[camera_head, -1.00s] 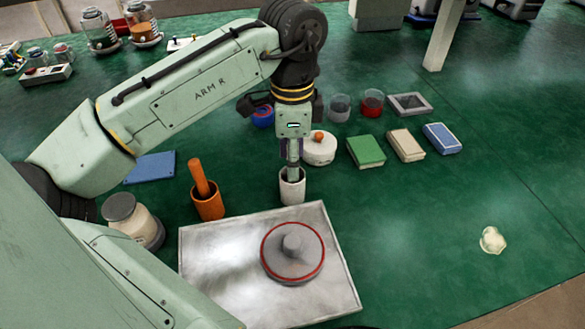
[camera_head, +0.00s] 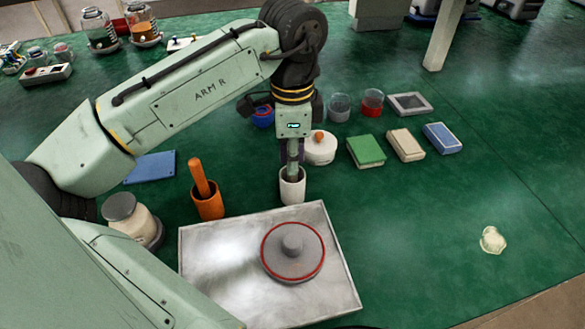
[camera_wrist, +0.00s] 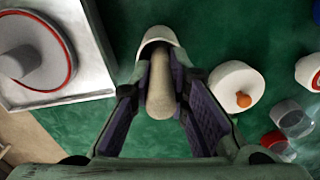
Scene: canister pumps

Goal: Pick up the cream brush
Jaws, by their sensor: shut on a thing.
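The cream brush (camera_wrist: 161,92) shows in the wrist view as a thick, rounded cream handle standing in a white cup (camera_head: 292,190). The cup's rim also shows in the wrist view (camera_wrist: 158,34). My gripper (camera_head: 292,160) points down right above the cup, with its purple-padded fingers on both sides of the handle. It is shut on the cream brush. The brush's lower end is hidden inside the cup. In the head view the fingers cover most of the handle.
An orange cup (camera_head: 209,206) with an orange handle stands to the left. A metal tray (camera_head: 220,262) with a grey, red-rimmed disc (camera_head: 293,252) lies in front. A white lidded pot (camera_head: 319,148) stands close behind right.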

